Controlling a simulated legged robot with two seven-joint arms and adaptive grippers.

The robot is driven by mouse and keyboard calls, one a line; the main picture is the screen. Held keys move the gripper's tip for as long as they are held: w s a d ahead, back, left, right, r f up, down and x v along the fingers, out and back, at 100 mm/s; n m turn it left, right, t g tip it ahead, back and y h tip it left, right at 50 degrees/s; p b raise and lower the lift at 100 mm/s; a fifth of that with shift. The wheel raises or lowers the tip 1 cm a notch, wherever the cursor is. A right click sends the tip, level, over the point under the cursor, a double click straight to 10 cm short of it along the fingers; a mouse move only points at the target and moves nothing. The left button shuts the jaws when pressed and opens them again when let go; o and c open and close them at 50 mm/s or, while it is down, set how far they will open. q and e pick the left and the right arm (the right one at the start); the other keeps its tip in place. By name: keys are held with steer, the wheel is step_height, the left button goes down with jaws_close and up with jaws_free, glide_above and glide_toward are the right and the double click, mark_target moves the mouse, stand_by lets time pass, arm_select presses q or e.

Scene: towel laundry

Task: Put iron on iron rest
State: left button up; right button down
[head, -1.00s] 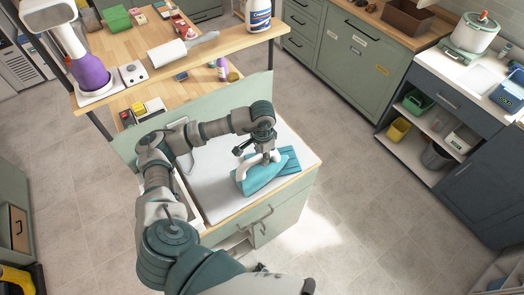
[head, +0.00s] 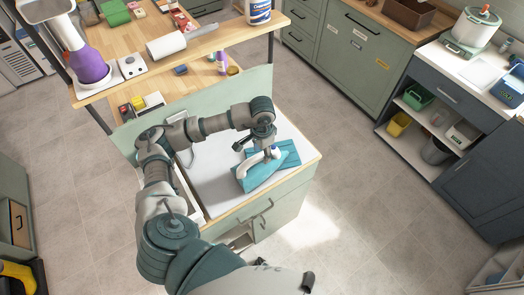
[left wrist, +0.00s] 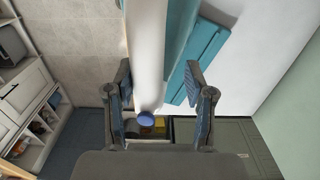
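My left gripper (head: 268,150) is over the iron, pointing down. In the left wrist view my left gripper (left wrist: 158,85) is open, with the white handle (left wrist: 147,50) between its fingers and a gap at the right finger. A blue knob (left wrist: 146,118) shows at the handle's end. I cannot make out the iron rest. My right gripper does not show clearly.
A wooden shelf (head: 215,44) behind holds a white roll (head: 166,46), a purple-and-white appliance (head: 82,60) and a bottle. A green panel (head: 240,88) stands along the cabinet's back edge. Floor (head: 345,160) is open to the right.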

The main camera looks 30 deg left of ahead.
arm_select(q)
steer(key=shift+r+p, duration=0.2)
steer(key=shift+p, duration=0.15)
step_height(320, 180, up, 12)
steer(key=shift+b, duration=0.45)
